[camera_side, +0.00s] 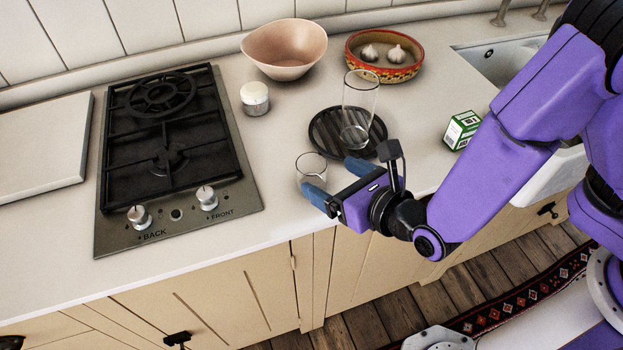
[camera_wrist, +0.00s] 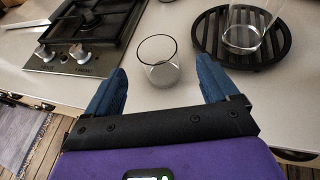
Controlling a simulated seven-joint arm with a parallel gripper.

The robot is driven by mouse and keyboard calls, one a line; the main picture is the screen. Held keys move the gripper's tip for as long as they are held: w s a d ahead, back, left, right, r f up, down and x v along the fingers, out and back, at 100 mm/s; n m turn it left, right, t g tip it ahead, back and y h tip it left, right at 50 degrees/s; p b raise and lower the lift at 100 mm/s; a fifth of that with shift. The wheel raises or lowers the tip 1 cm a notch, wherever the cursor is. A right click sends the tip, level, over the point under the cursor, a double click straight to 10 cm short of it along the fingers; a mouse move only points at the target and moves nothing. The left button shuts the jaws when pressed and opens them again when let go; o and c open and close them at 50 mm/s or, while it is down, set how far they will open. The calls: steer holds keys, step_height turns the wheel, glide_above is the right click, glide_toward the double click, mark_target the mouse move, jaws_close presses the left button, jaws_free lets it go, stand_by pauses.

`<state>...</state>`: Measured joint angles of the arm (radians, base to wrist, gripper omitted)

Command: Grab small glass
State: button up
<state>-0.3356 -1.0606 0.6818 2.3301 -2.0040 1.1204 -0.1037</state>
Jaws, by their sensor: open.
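A small clear glass (camera_side: 311,170) stands upright on the counter near its front edge, right of the hob. In the wrist view the small glass (camera_wrist: 159,62) stands ahead of my gripper, between the lines of its two blue fingers. My gripper (camera_side: 335,180) is open and empty, low over the counter's front edge. In the side view the near finger overlaps the lower part of the small glass. In the wrist view the fingers (camera_wrist: 160,82) are spread wide and the glass appears just beyond their tips. I cannot tell whether a finger touches it.
A tall clear glass (camera_side: 359,105) stands on a round black trivet (camera_side: 323,138) behind my gripper. A gas hob (camera_side: 225,178) lies to the left. A white jar (camera_side: 255,99), a pink bowl (camera_side: 285,52), a red dish (camera_side: 417,62) with garlic and a green box (camera_side: 461,130) stand around.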

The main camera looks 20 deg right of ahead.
mark_target(303, 164)
steer(key=shift+x, duration=4.3)
steer(key=shift+s+a, duration=0.1)
steer(key=c, duration=1.2)
